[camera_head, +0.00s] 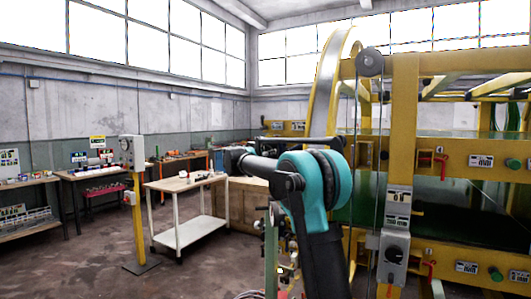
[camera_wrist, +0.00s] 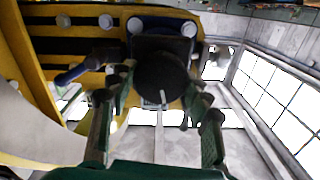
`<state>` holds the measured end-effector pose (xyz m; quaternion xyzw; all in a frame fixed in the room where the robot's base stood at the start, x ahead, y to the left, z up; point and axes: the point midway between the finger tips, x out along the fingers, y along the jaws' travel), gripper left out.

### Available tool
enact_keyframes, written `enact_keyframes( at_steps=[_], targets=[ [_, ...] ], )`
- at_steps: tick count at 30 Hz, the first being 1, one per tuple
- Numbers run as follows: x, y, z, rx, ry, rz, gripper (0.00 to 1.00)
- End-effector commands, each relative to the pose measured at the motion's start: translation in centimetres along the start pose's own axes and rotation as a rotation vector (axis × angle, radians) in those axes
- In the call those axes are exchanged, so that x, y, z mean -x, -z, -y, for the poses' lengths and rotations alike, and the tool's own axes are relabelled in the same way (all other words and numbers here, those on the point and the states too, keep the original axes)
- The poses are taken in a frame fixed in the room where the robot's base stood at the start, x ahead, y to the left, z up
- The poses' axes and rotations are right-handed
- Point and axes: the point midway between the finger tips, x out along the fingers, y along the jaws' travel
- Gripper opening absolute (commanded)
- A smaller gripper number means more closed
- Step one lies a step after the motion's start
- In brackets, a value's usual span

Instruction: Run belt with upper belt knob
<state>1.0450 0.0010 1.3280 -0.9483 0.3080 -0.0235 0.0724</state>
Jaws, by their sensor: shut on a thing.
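A dark round knob (camera_wrist: 162,72) with a short white mark on its face shows in the middle of the wrist view. It stands in front of a dark, blue-edged plate (camera_wrist: 160,24) on a yellow panel. My gripper (camera_wrist: 158,88) has its green and dark fingers on both sides of this knob and is shut on it. Whether this is the upper belt knob cannot be read from a label. In the head view my arm reaches up and left in front of the yellow machine, and the fingers cannot be made out there.
The yellow machine frame (camera_head: 402,130) fills the right, with a lower black knob (camera_head: 394,254) on its post. A large ring (camera_head: 328,85) rises behind my arm. A white cart (camera_head: 183,232) and a gauge post (camera_head: 134,205) stand left. Floor between post and benches is open.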

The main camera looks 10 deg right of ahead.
Motion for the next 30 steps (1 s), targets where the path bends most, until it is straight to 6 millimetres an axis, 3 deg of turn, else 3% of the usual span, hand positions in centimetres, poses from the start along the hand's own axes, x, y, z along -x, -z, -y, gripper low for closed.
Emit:
enact_keyframes(
  at_steps=[13, 30],
  targets=[
    [0.01, -0.01, 0.04, 0.131, 0.000, 0.000, 0.20],
    [0.03, -0.09, 0.22, 0.650, 0.000, 0.000, 0.20]
  ],
)
